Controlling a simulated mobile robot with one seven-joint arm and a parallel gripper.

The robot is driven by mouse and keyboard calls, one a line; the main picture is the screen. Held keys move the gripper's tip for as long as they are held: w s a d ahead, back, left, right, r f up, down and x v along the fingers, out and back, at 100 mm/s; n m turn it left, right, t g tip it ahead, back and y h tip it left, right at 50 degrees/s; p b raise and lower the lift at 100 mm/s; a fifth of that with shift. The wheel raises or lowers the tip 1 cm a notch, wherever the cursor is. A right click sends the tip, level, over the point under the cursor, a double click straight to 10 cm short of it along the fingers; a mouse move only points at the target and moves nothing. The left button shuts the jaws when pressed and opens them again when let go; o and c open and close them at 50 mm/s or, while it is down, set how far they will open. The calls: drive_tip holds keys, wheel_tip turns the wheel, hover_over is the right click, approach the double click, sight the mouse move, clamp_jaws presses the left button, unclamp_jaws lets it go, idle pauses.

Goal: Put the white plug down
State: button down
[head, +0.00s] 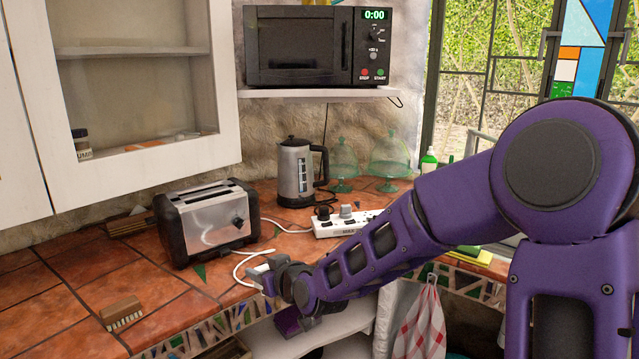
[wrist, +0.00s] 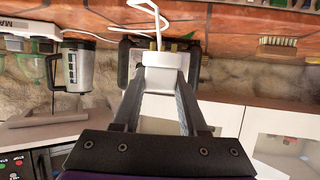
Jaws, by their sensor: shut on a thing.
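My gripper (head: 270,280) is shut on the white plug (wrist: 160,74), which sits between its two fingers in the wrist view. Brass-coloured prongs show at the plug's far end, pointing away from my gripper. A white cord (wrist: 158,14) curves off near the plug. In the head view my gripper is by the counter's front edge, in front of the toaster (head: 212,222). The plug is small there and partly hidden by my gripper. I cannot tell whether it touches the counter.
The tiled counter (head: 70,285) has free room at the left, with a brush (head: 121,312) near its front edge. A white power strip (head: 340,225) with plugs in it lies behind my arm. A kettle (head: 295,172) and glass domes (head: 388,160) stand behind.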

drive_tip(key=d+f+m+t+h+p, duration=0.1)
drive_tip(key=d+f+m+h, duration=0.2)
drive_tip(key=d, duration=1)
drive_tip(key=s+d+f+m+t+h+p, duration=0.1)
drive_tip(key=d+f+m+h, duration=0.3)
drive_tip(key=d+f, duration=0.4)
drive_tip(key=d, duration=0.5)
drive_tip(key=shift+s+f+t+h, duration=0.15)
drive_tip(key=shift+s+t+h, duration=0.1)
drive_tip(key=shift+t+h, duration=0.15)
drive_tip(key=shift+a, duration=0.15)
